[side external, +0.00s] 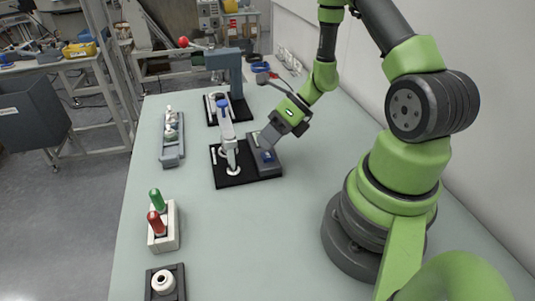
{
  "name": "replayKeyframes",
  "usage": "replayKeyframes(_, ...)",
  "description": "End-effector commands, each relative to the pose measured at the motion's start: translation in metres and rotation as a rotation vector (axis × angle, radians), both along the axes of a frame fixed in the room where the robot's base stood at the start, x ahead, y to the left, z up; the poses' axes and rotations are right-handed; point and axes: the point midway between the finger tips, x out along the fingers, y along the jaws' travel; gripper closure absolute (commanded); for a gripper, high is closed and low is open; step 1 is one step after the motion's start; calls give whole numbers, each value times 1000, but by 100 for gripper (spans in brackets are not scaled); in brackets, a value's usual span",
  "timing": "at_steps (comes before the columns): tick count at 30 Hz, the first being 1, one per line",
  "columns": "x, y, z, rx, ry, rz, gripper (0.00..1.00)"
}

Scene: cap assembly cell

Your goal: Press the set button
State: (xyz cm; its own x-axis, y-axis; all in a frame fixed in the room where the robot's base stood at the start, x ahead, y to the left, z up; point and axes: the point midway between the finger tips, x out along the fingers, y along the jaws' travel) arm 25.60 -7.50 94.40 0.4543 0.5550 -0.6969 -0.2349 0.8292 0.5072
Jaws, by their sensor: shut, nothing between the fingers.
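A small grey box with a blue button (268,156) on its sloped top stands at the right end of a black base plate (233,180). My gripper (266,146) points down and to the left, with its fingers shut and nothing between them. Its tips are right above or at the blue button; I cannot tell whether they touch it.
A grey press with a red-knobbed lever (184,42) stands behind. A grey tray (172,140) with several small parts lies on the left. A white holder (163,240) carries a green and a red piece. A black block with a white ring (163,282) is in front.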

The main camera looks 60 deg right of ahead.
Motion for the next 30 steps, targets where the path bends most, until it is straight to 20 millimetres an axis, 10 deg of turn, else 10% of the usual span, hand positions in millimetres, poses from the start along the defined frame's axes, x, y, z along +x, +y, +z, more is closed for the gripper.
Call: replayKeyframes(30, 0, 0, 50, 1, 0, 0, 100)
